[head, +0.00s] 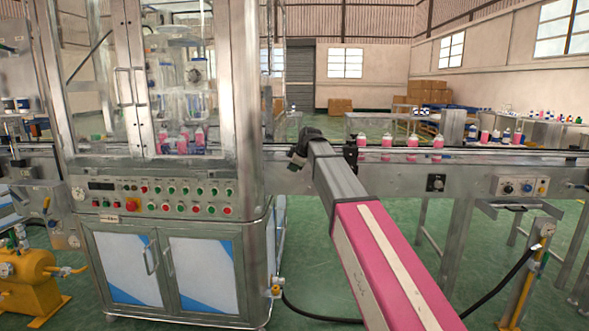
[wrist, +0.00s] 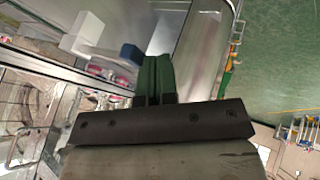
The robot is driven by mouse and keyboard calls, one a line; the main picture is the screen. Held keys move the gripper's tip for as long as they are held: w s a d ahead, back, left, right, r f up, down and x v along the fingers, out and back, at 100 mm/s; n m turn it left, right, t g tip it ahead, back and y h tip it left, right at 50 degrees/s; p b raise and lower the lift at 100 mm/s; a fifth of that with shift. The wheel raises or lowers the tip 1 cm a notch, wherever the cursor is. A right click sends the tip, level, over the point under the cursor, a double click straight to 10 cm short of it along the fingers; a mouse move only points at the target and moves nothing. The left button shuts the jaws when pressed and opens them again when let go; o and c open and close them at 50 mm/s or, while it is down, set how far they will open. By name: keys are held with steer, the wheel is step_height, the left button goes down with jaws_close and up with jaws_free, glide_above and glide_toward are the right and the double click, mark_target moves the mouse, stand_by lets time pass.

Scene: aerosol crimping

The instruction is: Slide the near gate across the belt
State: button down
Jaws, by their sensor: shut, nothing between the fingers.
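My arm reaches from the lower right to the belt (head: 500,153), just right of the crimping machine. My gripper (head: 294,163) is small and dark in the head view, at the belt's near side. In the wrist view my gripper (wrist: 157,75) shows two green fingers, shut together and empty. A white block (wrist: 88,33) and a blue block (wrist: 131,54) lie just beyond and left of the fingertips. I cannot tell whether either is part of the near gate. No gate is clearly seen in the head view, where my arm hides part of the belt.
Several pink bottles (head: 412,141) stand on the belt right of my wrist. The glazed machine cabinet (head: 250,110) stands close on the left, with a button panel (head: 160,196) below. A control box (head: 520,187) is on the conveyor's front. Green floor (head: 310,270) is open below.

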steer(key=shift+w, duration=0.1)
steer(key=w, duration=0.7)
steer(key=shift+d, duration=0.15)
